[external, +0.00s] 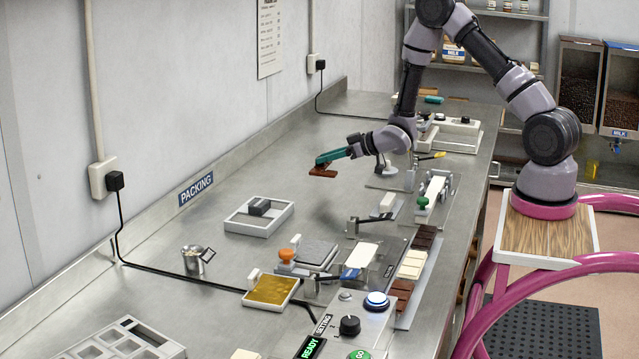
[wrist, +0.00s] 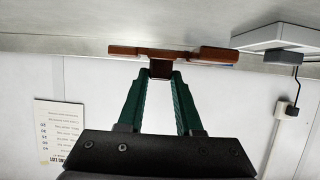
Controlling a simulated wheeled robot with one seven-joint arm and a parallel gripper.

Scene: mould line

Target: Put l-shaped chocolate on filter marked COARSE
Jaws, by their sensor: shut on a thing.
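My gripper (external: 328,158) has green fingers and is shut on a brown chocolate piece (external: 322,173), held in the air above the metal bench. In the wrist view the fingertips (wrist: 160,77) close on a short part of the chocolate (wrist: 152,52), and a longer part runs crosswise beyond them. No lettering reading COARSE can be made out. Two pale rectangular plates lie in fixtures to the right of the gripper: one (external: 362,256) near a blue-handled part, one (external: 435,187) beside a green knob. I cannot tell which, if either, is the COARSE filter.
A grey tray (external: 236,220) with a dark block stands below the gripper. A small metal cup (external: 193,262), a gold-filled tray (external: 270,292) and a control box (external: 345,325) are nearer the camera. Dark and white bars (external: 413,264) line the right edge. The bench left of the gripper is clear.

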